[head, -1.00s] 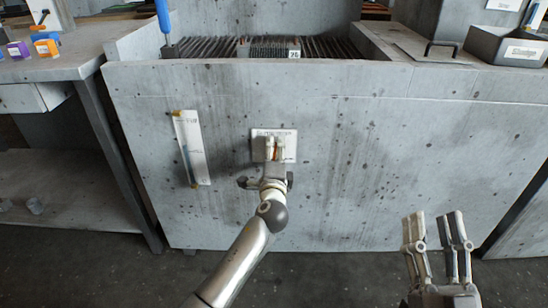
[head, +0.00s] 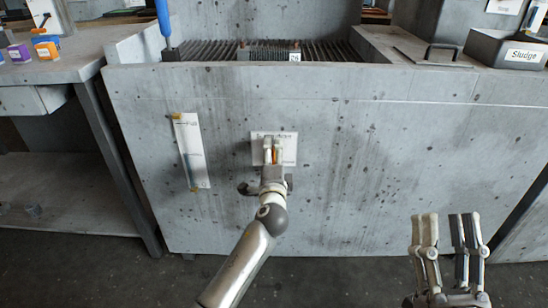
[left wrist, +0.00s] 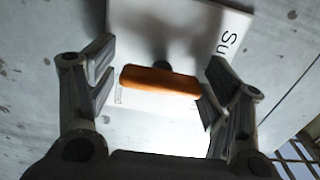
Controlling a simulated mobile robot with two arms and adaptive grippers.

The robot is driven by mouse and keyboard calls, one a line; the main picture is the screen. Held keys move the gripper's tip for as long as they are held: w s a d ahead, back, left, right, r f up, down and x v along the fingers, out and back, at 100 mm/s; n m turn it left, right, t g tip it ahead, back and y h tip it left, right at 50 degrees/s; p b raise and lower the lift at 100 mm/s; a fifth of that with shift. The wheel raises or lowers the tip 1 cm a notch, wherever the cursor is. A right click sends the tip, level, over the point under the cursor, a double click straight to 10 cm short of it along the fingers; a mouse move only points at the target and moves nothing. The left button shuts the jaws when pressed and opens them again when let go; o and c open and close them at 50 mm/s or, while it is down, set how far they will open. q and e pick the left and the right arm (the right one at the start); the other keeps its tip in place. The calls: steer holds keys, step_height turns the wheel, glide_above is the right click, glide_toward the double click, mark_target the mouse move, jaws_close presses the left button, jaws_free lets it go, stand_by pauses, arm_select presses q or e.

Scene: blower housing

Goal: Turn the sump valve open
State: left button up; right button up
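The sump valve has an orange handle (left wrist: 160,81) in front of a white plate (left wrist: 185,30) lettered "Su…". In the left wrist view the handle lies nearly level, its right end a little lower. In the head view the plate (head: 288,148) is on the grey front wall, and the orange handle (head: 275,155) shows only as a sliver between my fingers. My left gripper (left wrist: 157,88) is open, with one finger beyond each end of the handle. The right finger is very close to it; contact is unclear. My right gripper (head: 446,220) is open and empty at the lower right.
A slanted white gauge strip (head: 191,150) is on the wall left of the valve. A grated basin (head: 215,50) is above, with a blue-handled tool (head: 163,20) at its left. A bench (head: 45,70) stands left, and a box labelled "Sludge" (head: 510,48) sits on the right ledge.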

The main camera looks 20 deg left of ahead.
arm_select(q)
steer(key=shift+s, duration=0.1)
stand_by(0.3)
steer(key=v, duration=1.2)
